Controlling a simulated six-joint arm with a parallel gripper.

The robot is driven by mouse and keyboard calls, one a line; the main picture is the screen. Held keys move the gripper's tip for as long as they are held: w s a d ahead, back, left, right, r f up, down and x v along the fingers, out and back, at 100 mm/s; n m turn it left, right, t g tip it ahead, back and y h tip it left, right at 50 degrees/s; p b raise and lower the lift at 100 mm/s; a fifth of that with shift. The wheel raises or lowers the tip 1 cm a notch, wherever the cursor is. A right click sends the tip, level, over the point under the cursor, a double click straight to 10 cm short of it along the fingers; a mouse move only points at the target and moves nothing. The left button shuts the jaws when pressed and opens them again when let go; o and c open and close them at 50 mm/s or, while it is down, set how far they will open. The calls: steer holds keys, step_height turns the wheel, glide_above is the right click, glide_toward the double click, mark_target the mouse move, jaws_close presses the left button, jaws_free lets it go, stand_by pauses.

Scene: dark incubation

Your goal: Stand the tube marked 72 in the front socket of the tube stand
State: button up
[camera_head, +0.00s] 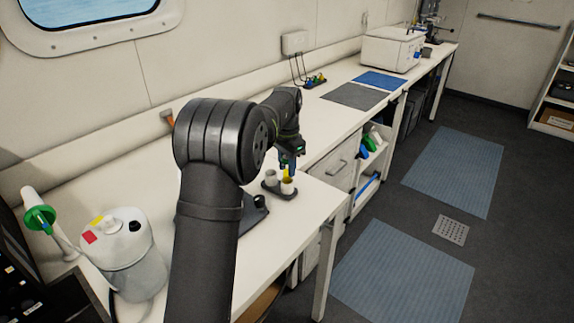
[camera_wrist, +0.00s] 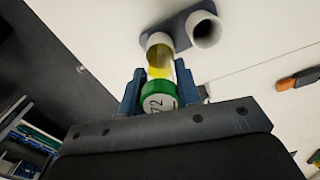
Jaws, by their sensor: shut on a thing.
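The tube marked 72 (camera_wrist: 160,73) is clear with yellow liquid and a green cap (camera_wrist: 158,100) bearing the number. My gripper (camera_wrist: 160,88) is shut on it near the cap; in the head view my gripper (camera_head: 290,163) points down over the tube stand. The stand (camera_wrist: 181,22) has a dark base and two white sockets; it also shows in the head view (camera_head: 275,190). The tube's lower end is at the mouth of the nearer socket (camera_head: 287,187), apparently just inside; its depth is unclear. The other socket (camera_wrist: 204,30) is empty.
The stand is on the white bench (camera_head: 310,210) near its right edge. A white jug (camera_head: 128,255) stands at the near left. A grey mat (camera_head: 355,95), blue mat (camera_head: 380,81) and white box (camera_head: 390,50) are farther back. My arm hides part of the bench.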

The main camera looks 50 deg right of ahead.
steer(key=shift+f, duration=0.55)
steer(key=o, duration=1)
steer(key=shift+c, duration=0.4)
steer(key=shift+r, duration=0.1)
steer(key=shift+r, duration=2.95)
steer(key=shift+f, duration=0.1)
